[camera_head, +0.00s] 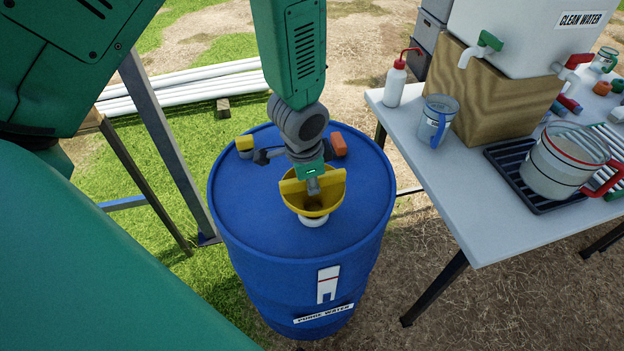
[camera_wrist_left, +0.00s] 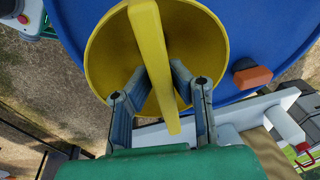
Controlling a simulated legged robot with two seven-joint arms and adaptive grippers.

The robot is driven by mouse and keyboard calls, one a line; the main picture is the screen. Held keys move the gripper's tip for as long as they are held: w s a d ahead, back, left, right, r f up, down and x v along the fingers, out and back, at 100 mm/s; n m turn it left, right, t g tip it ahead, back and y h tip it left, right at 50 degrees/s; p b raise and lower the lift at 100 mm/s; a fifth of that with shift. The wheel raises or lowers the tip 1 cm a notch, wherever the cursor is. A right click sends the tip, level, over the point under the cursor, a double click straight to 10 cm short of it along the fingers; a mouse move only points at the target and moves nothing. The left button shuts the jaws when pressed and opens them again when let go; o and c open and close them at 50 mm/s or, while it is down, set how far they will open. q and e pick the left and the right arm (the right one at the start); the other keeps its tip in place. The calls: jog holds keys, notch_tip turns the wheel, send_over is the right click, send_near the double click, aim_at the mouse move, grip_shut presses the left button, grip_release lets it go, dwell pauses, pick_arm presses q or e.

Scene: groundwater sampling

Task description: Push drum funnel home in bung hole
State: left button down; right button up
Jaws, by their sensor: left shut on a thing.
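The yellow drum funnel (camera_head: 331,199) is on top of the blue drum (camera_head: 262,222), its bowl facing up, with a raised yellow bar across it. A white ring (camera_head: 314,221) shows under the funnel's near side; the bung hole and the funnel's spout are hidden. My left gripper (camera_head: 313,188) comes down from above and is shut on the funnel at its bar. In the left wrist view, the fingers (camera_wrist_left: 157,74) stand on either side of the bar (camera_wrist_left: 150,42), inside the bowl (camera_wrist_left: 108,58). I cannot tell how deep the funnel sits. My right gripper is not in view.
An orange block (camera_head: 338,145) and a yellow-topped piece (camera_head: 245,147) are on the drum's far side. At right, a table (camera_head: 453,196) holds a wash bottle (camera_head: 395,83), a blue-handled jug (camera_head: 437,118) and a red-handled pitcher (camera_head: 560,168). White pipes (camera_head: 185,88) lie behind.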

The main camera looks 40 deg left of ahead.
pick_arm(q)
jog(key=shift+f, duration=0.15)
jog(key=c, duration=1.9)
grip_release()
jog(key=o, duration=0.5)
jog(key=shift+r, duration=0.45)
jog(key=r, duration=0.3)
jog(key=s+r, duration=0.1)
jog(key=r, duration=0.3)
jog(key=s+r, duration=0.1)
jog(key=r, duration=0.2)
jog(key=shift+s+d+r, duration=0.1)
jog(key=shift+r, duration=0.3)
